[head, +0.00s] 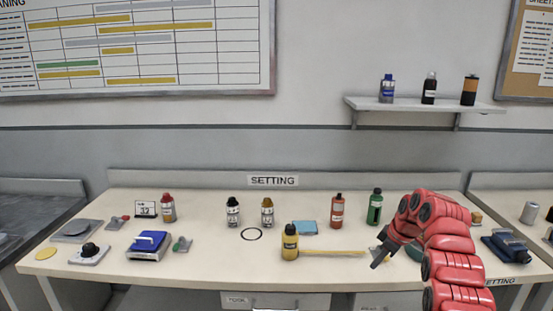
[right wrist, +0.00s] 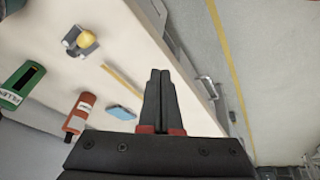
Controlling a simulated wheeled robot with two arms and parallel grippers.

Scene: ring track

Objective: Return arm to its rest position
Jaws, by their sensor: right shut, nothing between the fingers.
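My right arm, red with black joints, comes in from the lower right in the head view. Its gripper (head: 382,254) is over the front right part of the white table (head: 200,265). In the right wrist view the two dark fingers (right wrist: 159,92) lie together with nothing between them. The gripper appears to be above the table near its front edge. My left gripper is not in view.
A green bottle (head: 375,206) and a red bottle (head: 337,209) stand behind the gripper. A yellow bottle (head: 290,242) and a yellow strip (head: 335,253) are to its left. A blue device (head: 508,248) is right of the arm.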

